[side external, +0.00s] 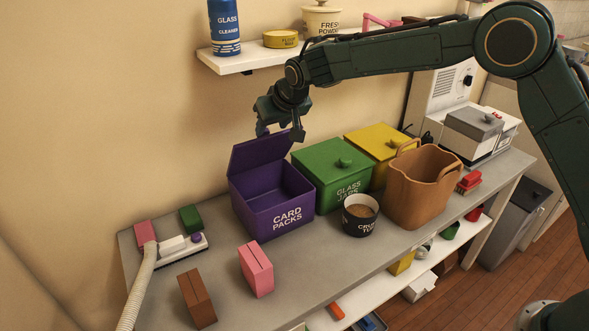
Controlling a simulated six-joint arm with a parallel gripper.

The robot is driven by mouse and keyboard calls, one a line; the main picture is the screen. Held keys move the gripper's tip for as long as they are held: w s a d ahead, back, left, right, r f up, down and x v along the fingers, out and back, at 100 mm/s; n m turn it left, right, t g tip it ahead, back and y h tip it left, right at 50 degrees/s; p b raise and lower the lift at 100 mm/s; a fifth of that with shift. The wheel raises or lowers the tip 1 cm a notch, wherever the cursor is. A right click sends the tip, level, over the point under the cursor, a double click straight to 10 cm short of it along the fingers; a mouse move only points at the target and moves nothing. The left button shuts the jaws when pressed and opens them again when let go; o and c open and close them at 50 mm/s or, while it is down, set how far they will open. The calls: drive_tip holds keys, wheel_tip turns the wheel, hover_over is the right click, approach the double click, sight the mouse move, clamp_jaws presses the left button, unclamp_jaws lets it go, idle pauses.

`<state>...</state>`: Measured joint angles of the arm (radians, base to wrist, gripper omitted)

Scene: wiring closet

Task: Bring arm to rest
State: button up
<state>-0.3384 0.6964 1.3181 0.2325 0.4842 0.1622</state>
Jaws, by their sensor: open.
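My gripper (279,131) is open and points down above the back of the purple card packs box (282,222). That box's lid (259,150) stands raised at the back, and the inside that shows looks empty. My gripper is close to the lid's top edge; I cannot tell whether they touch. My arm reaches in from the right, above the bench. No object shows between the fingers.
On the grey bench (232,300) are a shut green box (329,170), a shut yellow box (377,146), a brown bin (419,193), a dark tub (359,222), and pink (256,271) and brown (196,297) blocks. A shelf (247,62) with a blue bottle (225,22) is near my arm.

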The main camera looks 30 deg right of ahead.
drive_tip(key=shift+s+r, duration=0.15)
drive_tip(key=shift+s, duration=0.1)
drive_tip(key=s+d+r+g, duration=0.1)
drive_tip(key=s+d+r, duration=0.55)
drive_tip(key=s, duration=0.45)
drive_tip(key=s+d+r, duration=0.6)
drive_tip(key=s+r, duration=0.1)
drive_tip(key=s, duration=0.3)
drive_tip(key=s+d+f, duration=0.2)
drive_tip(key=s, duration=1)
drive_tip(key=s+d+f+g, duration=0.1)
drive_tip(key=s+d+f, duration=0.1)
drive_tip(key=s, duration=1.1)
drive_tip(key=shift+s+d+f, duration=0.25)
drive_tip(key=shift+f, duration=0.3)
